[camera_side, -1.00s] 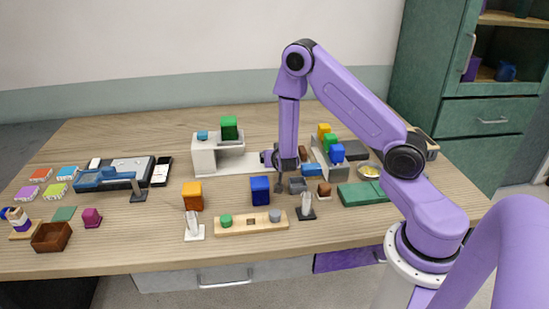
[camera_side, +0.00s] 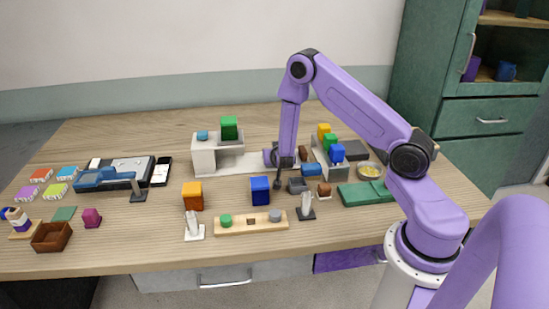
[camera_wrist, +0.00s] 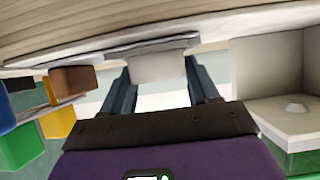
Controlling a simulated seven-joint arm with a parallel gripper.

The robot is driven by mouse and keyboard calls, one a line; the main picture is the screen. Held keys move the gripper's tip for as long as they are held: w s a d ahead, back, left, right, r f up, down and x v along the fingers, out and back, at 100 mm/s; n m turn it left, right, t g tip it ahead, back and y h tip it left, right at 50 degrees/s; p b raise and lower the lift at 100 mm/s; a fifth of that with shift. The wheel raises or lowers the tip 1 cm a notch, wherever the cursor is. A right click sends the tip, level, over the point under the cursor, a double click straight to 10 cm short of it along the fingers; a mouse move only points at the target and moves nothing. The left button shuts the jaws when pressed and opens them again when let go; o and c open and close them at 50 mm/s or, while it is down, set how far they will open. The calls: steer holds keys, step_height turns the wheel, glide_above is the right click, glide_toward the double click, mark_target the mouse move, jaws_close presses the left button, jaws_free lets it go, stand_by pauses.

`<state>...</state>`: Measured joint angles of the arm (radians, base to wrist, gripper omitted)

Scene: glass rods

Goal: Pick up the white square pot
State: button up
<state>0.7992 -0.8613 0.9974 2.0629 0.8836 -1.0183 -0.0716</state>
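A white square block, which looks like the white square pot (camera_wrist: 158,68), shows in the wrist view straight ahead between the fingertips. It stands against a pale slab with a grey plate; the view is upside down. My gripper (camera_wrist: 160,80) is open, its two dark fingers apart on either side of the block. I cannot tell whether they touch it or whether the block lies just beyond the tips. In the side view my gripper (camera_side: 268,158) is low over the right part of the white slab (camera_side: 240,164), and the arm hides the pot there.
A white stand (camera_side: 204,157) carrying a green block (camera_side: 229,128) is left of my gripper. A rack with yellow, green and blue blocks (camera_side: 330,142) is close on its right. A blue block (camera_side: 260,190) and a small grey box (camera_side: 297,186) stand in front.

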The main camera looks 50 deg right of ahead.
steer(key=shift+r, duration=0.1)
steer(key=shift+r, duration=0.8)
steer(key=s+a+r, duration=0.5)
steer(key=s+r, duration=0.6)
steer(key=s, duration=0.2)
steer(key=shift+r, duration=0.1)
